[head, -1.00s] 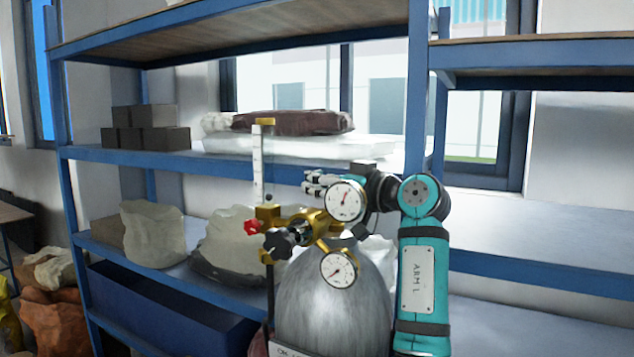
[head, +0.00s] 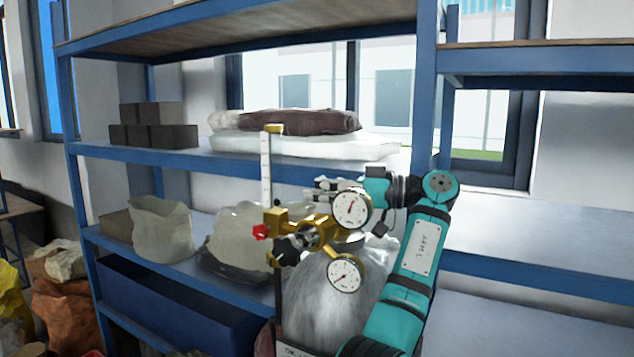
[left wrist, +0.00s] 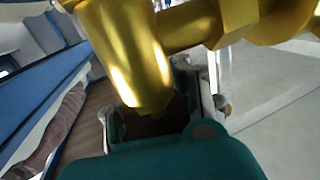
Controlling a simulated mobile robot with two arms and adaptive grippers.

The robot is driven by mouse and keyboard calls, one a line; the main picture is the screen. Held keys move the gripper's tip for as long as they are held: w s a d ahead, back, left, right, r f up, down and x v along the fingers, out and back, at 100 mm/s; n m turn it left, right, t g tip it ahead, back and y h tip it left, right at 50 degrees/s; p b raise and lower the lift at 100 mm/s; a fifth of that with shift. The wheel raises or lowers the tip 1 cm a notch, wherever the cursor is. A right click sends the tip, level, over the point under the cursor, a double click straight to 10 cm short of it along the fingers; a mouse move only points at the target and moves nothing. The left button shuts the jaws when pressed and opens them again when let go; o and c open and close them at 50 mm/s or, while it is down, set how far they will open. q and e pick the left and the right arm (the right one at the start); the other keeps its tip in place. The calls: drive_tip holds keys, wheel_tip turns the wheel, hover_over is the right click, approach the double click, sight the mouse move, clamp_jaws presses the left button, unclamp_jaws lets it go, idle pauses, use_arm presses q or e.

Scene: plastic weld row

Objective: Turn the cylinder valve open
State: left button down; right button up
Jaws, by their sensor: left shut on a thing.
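A grey gas cylinder (head: 335,300) stands upright in front of the shelf, with a brass regulator (head: 312,232) at its top. The regulator carries an upper gauge (head: 351,208), a lower gauge (head: 345,274), a black knob (head: 287,250) and a red knob (head: 262,232). My left gripper (head: 335,184) is behind the upper gauge, at the cylinder's top. In the left wrist view my left gripper (left wrist: 165,112) is shut on the dark end of the cylinder valve, just below its brass body (left wrist: 130,55). The gauge hides this grip in the head view. My right gripper is out of view.
A blue shelf rack (head: 150,155) stands close behind the cylinder. It holds grey blocks (head: 153,125), stacked bags (head: 285,122) and pale sacks (head: 160,228). A vertical flow tube (head: 266,170) rises left of my gripper. The right shelf (head: 560,215) is bare.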

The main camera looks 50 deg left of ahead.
use_arm(q)
drive_tip(key=shift+d+g, duration=0.15)
drive_tip(key=shift+g, duration=0.15)
drive_tip(key=c, duration=1.6)
unclamp_jaws()
drive_tip(key=o, duration=0.7)
drive_tip(key=shift+w+d, duration=0.25)
drive_tip(key=shift+d, duration=0.1)
drive_tip(key=shift+c, duration=0.2)
drive_tip(key=shift+o, duration=0.7)
drive_tip(key=shift+s+a, duration=0.2)
drive_tip(key=shift+a, duration=0.05)
drive_tip(key=shift+v, duration=3.8)
drive_tip(key=shift+a+r, duration=0.1)
drive_tip(key=shift+r, duration=0.1)
